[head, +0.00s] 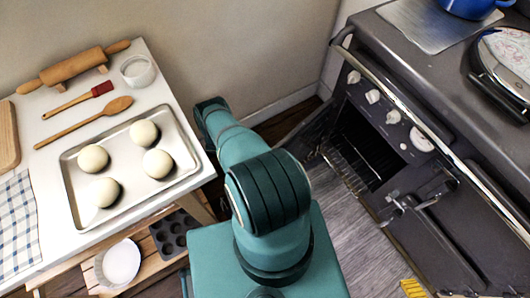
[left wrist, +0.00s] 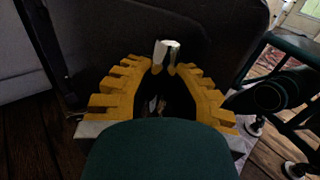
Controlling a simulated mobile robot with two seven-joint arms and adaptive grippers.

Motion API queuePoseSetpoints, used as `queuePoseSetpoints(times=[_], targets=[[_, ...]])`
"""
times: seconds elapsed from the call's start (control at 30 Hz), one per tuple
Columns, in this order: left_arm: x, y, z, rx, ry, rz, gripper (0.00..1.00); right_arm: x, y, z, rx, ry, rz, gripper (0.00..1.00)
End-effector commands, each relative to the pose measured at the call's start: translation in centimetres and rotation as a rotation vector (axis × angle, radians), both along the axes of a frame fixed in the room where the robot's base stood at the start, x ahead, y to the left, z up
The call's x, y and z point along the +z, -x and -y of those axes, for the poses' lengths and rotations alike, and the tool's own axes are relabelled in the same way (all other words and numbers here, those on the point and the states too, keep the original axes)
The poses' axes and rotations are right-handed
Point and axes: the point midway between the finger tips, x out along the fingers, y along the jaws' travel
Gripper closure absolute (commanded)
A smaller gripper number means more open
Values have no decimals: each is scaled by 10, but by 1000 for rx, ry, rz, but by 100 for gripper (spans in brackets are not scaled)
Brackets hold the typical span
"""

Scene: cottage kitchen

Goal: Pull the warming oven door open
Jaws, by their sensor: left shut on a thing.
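The range cooker (head: 420,110) is dark grey and stands at the right in the head view. One of its compartments (head: 358,150) is uncovered, with a wire rack inside. A dark door (head: 308,137) stands swung out at the left of this opening, partly behind my left arm. In the left wrist view my left gripper (left wrist: 165,72) has its yellow toothed fingers closed on a pale handle (left wrist: 167,48) in front of a dark panel (left wrist: 210,35). In the head view my arm hides this gripper. A yellow ridged piece (head: 414,288) at the bottom edge looks like part of my right gripper.
Another cooker door (head: 425,225) with metal handles is beside the opening. A towel rail (head: 395,90) runs along the cooker's front. At the left, a table holds a baking tray (head: 72,195) with dough balls.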

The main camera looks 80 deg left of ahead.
Motion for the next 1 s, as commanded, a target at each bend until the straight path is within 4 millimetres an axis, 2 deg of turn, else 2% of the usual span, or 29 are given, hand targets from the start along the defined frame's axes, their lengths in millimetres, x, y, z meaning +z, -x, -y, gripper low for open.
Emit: queuePoseSetpoints(times=[0.03,0.37,0.4,0.47,0.5,0.83,1.0], targets=[[-2,9,4,-5,8,-12,100,0,0,0,0,0,0,27],[-2,9,4,-5,8,-12,100,0,0,0,0,0,0,27],[-2,9,3,-5,8,-12,76,0,0,0,0,0,0,27],[-2,9,3,-3,7,-12,55,0,0,0,0,0,0,27],[-2,8,3,-3,6,-11,51,0,0,0,0,0,0,27],[0,5,1,-2,3,-8,51,0,0,0,0,0,0,27],[11,6,-1,-1,2,-8,51,0,0,0,0,0,0,27]])
